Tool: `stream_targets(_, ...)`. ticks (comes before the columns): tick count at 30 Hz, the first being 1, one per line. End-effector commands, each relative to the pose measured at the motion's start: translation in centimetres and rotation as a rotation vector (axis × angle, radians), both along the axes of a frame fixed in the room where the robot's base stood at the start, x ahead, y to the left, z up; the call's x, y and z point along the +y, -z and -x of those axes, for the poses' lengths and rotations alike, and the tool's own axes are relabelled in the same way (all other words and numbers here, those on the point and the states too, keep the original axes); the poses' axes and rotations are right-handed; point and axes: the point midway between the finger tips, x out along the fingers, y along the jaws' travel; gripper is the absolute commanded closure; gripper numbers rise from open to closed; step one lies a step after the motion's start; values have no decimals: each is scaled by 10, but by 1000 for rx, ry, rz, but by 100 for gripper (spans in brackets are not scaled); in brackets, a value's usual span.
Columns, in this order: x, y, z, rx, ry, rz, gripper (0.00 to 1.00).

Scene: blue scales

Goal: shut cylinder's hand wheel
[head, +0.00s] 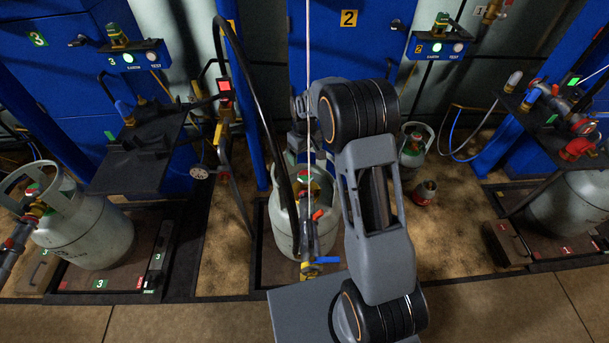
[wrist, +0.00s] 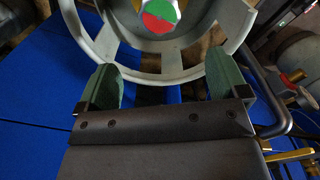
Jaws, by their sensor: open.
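In the wrist view the hand wheel (wrist: 160,13), with a red and green face, shows at the top edge, cut off by the frame. The pale grey collar (wrist: 107,42) of the cylinder curves around it. My gripper (wrist: 162,78) is open, its two green fingers apart near the collar's lower rim. My gripper cannot be made out clearly there.
A hose with a blue-handled valve (head: 312,269) hangs in front of the middle cylinder. Other cylinders stand left (head: 85,235) and right (head: 570,208). A dark shelf (head: 130,175) juts out at left. Blue cabinets (head: 345,70) line the back. The front floor is partly clear.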

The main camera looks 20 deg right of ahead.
Motion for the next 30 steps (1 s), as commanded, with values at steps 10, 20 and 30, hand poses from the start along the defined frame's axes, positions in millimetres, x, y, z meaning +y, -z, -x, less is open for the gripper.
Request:
stream_targets(10, 0, 70, 1, 3, 1, 0, 8)
stream_targets(20, 0, 103, 0, 1, 1, 0, 8)
stream_targets(30, 0, 107, 0, 0, 1, 0, 8)
